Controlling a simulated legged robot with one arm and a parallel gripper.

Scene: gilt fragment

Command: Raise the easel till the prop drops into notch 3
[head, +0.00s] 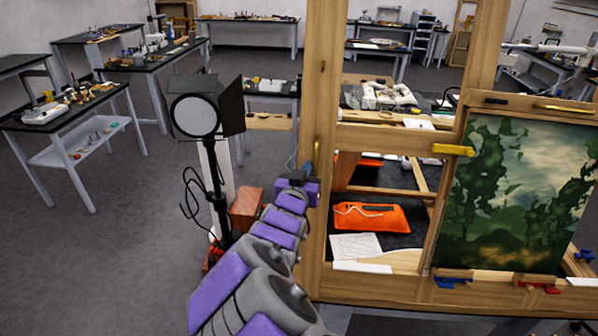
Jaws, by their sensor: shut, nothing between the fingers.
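The easel (450,196) stands at the right, a wooden panel leaning back inside a larger wooden frame (324,100). It carries a dark green landscape painting (515,190). A yellow clip (453,150) sits at its left edge and another yellow piece (563,108) at its top. Blue and red clips (450,283) show along the bottom ledge. I cannot make out the prop or its notches. My gripper (312,188) is shut and empty, at the frame's left post and left of the easel. A small brass-coloured piece (317,154) shows just above it; I cannot tell if they touch.
A black lamp (197,113) on a stand with loose cable stands left of my arm, with a reddish box (247,208) near its base. The floor at left is clear; worktables stand farther back.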

